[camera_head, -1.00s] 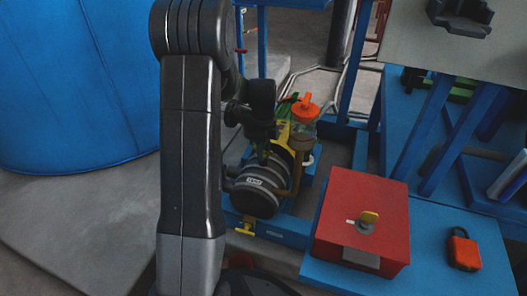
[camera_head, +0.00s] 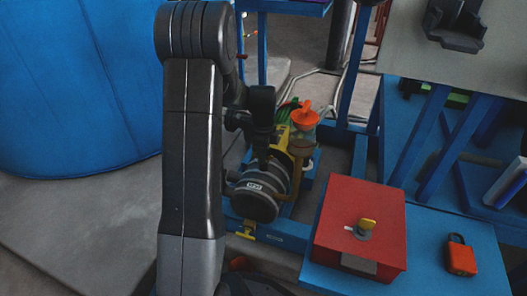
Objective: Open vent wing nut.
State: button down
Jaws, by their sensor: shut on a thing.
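My gripper (camera_head: 264,158) is in the middle of the head view, pointing down at the fittings above a dark cylinder with grey bands and a label (camera_head: 256,193). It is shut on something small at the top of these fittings. The jaws and wrist hide most of it, which fits the vent wing nut. Yellow parts (camera_head: 282,138) show just right of the jaws. An orange-topped fitting (camera_head: 304,116) stands close to the right of the gripper.
A yellow handle (camera_head: 245,230) is below the cylinder. A large blue tank (camera_head: 75,90) fills the left. Blue frame posts stand behind.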

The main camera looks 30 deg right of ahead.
jog(key=n+p, duration=0.3)
jog(key=n, duration=0.1)
jog(key=shift+r, duration=0.2)
jog(key=n+p, duration=0.3)
jog(key=n, duration=0.2)
jog(key=shift+n, duration=0.4)
jog(key=n+p, duration=0.2)
jog(key=n, duration=0.3)
jog(key=shift+f, duration=0.1)
jog(key=n+p, duration=0.1)
jog(key=n, duration=0.3)
jog(key=shift+n, duration=0.3)
jog(key=shift+f+n, duration=0.1)
jog(key=shift+n, duration=0.2)
jog(key=c, duration=1.3)
grip_release()
